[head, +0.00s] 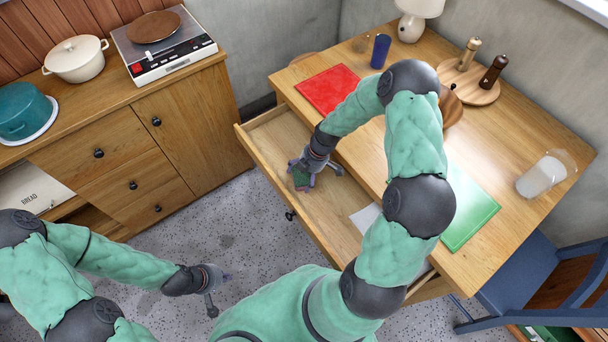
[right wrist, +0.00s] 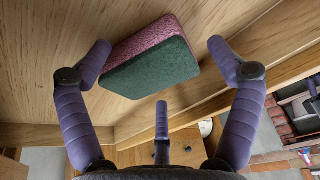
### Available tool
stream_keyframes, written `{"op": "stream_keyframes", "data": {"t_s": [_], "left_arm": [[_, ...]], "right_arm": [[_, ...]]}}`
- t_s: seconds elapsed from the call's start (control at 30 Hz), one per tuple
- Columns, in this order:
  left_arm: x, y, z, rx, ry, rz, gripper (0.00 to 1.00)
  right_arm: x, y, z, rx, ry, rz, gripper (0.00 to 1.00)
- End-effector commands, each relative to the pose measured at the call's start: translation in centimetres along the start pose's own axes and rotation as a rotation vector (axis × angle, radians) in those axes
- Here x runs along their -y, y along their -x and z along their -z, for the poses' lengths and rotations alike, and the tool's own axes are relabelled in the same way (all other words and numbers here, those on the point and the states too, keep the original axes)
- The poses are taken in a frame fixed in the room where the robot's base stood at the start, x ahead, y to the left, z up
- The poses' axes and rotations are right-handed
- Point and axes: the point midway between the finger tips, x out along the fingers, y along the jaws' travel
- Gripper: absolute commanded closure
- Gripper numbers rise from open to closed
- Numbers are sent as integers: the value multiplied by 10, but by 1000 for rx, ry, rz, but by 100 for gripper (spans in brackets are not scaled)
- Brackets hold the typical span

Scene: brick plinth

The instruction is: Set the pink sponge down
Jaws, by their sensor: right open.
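The pink sponge (right wrist: 142,38) has a dark green side layer and is in the open drawer of the table, tilted in the right wrist view. In the head view it shows small and mostly green (head: 301,178). My right gripper (head: 316,170) is over the drawer with its purple fingers spread around the sponge. In the right wrist view (right wrist: 160,70) the right finger is apart from it; the left fingertip is close to its edge, and I cannot tell whether they touch. My left gripper (head: 217,290) hangs over the floor, away from the sponge; its fingers are too small to read.
The open drawer (head: 262,155) has raised wooden walls and holds a white sheet (head: 366,217) further along. The table (head: 470,130) above carries a red mat (head: 328,90), a green mat (head: 470,212), a blue cup (head: 381,51) and a glass jar (head: 541,176).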

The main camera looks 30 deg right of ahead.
Motion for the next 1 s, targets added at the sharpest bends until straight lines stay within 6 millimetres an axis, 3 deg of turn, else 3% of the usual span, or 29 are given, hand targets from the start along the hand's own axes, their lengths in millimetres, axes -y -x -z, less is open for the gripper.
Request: {"op": "stream_keyframes", "data": {"t_s": [0.6, 0.8, 1.0], "left_arm": [[-13, 35, -1, 0, 0, 0, 100], [-14, 38, -2, 0, 0, 0, 100], [-14, 38, -2, 0, 0, 0, 100]], "right_arm": [[-1, 104, 0, 1, -1, -3, 9], [0, 117, 0, 0, 0, -2, 9], [0, 119, 0, 0, 0, -1, 9]]}}
